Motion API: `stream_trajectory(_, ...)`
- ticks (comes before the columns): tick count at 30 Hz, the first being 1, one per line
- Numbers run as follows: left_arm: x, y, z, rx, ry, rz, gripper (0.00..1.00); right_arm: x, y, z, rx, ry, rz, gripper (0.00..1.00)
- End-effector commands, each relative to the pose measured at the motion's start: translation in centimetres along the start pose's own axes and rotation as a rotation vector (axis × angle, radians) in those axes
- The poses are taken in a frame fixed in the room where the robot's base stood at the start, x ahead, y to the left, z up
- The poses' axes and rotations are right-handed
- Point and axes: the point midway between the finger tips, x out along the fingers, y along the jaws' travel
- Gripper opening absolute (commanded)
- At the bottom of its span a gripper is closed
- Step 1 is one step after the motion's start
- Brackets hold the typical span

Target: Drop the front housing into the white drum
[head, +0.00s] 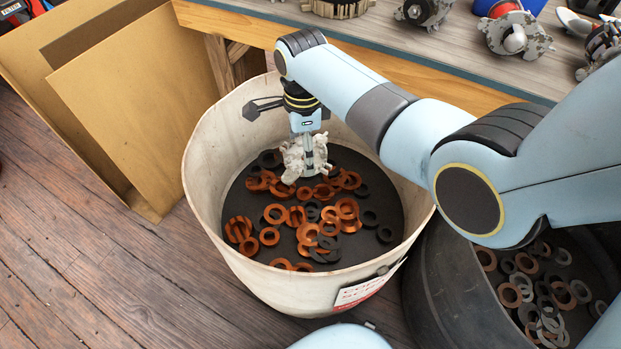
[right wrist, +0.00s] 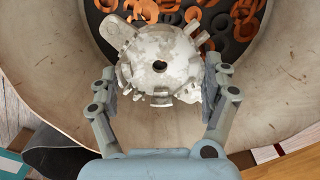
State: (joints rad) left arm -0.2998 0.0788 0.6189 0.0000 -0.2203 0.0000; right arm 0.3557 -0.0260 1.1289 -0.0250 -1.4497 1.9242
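The front housing (head: 305,158) is a pale grey, lobed metal casting with a dark centre hole, seen face-on in the right wrist view (right wrist: 160,68). My right gripper (head: 306,135) reaches down inside the white drum (head: 212,165). Its two fingers (right wrist: 160,85) press on opposite sides of the housing. The housing hangs inside the drum's rim, above the scrap rings; its exact height over them is hard to tell. My left gripper is not in view.
Copper and dark rings (head: 300,215) lie on the drum's dark floor. A black drum (head: 440,290) with mixed rings stands right of it. A cardboard box (head: 140,100) stands left. A workbench (head: 390,50) with alternator parts runs behind. Wooden floor (head: 110,265) is clear at front left.

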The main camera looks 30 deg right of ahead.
Motion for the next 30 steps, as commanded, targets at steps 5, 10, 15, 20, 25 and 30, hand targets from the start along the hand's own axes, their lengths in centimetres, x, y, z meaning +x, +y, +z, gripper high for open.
stream_trajectory(5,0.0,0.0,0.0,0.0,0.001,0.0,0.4,0.0,0.0,0.0,0.0,-0.001,-0.001,1.0)
stream_trajectory(10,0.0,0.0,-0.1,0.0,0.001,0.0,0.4,0.0,0.1,0.0,0.0,0.0,0.001,1.0)
stream_trajectory(15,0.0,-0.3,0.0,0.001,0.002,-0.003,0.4,-0.8,-0.1,0.0,0.0,-0.001,-0.003,1.0)
stream_trajectory(20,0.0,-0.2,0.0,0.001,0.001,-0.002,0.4,-3.6,-0.1,0.1,0.0,-0.002,-0.005,1.0)
stream_trajectory(25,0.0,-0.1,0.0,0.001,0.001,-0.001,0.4,-7.6,-0.1,0.0,0.0,-0.002,-0.005,1.0)
stream_trajectory(30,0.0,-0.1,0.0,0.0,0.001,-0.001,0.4,-10.6,-0.1,0.0,0.0,-0.001,-0.003,1.0)
